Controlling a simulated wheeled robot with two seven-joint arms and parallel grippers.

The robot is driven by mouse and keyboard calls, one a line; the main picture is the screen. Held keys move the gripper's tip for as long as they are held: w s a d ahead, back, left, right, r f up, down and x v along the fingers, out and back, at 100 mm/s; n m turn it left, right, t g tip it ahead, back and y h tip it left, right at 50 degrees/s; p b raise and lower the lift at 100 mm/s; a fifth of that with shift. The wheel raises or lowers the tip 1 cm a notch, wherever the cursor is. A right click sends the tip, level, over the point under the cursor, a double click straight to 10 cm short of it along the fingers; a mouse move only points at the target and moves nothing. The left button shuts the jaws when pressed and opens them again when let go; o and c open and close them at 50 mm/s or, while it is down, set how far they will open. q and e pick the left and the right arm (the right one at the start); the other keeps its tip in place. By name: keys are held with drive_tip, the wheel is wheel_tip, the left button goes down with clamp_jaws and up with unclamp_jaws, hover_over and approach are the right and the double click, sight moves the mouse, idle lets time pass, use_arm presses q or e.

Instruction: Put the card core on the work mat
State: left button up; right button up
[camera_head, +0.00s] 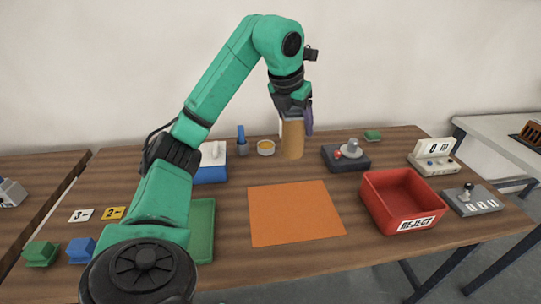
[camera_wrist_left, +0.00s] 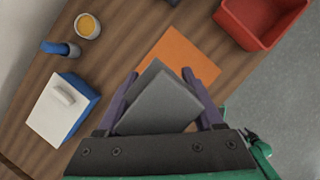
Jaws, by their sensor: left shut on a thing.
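The card hangs below the gripper at the back of the table, behind the work mat. Whether its lower edge touches the table cannot be told. The orange work mat (camera_head: 295,215) lies flat and bare in the middle; it also shows in the left wrist view (camera_wrist_left: 190,55), partly hidden by the card.
A red reject bin (camera_head: 385,215) stands right of the mat, a green tray (camera_head: 203,225) left. Behind are a blue-and-white box (camera_head: 210,172), a blue-handled tool (camera_head: 241,140), a yellow-filled bowl (camera_head: 266,147) and a dark control box (camera_head: 345,158). Bare wood lies around the mat.

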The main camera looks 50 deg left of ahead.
use_arm(q)
drive_tip(key=f, duration=0.6)
drive_tip(key=f+b, duration=0.1)
drive_tip(key=f, duration=0.6)
drive_tip(key=w+f+b, duration=0.1)
drive_tip(key=f, duration=0.5)
drive_tip(key=shift+w+f, duration=0.1)
drive_tip(key=shift+f, duration=0.1)
use_arm(e)
drive_tip(key=w+f, duration=0.2)
drive_tip(key=shift+w+a+f, duration=0.1)
drive_tip(key=shift+w+f, duration=0.1)
drive_tip(key=shift+f, duration=0.2)
use_arm(q)
drive_tip(key=shift+b, duration=0.35)
use_arm(e)
drive_tip(key=shift+f, duration=0.1)
use_arm(q)
drive_tip(key=shift+f, duration=0.2)
drive_tip(key=o, duration=1.4)
drive_tip(key=shift+r, duration=0.1)
drive_tip(key=shift+c, duration=0.2)
use_arm(e)
drive_tip(key=shift+w, duration=0.1)
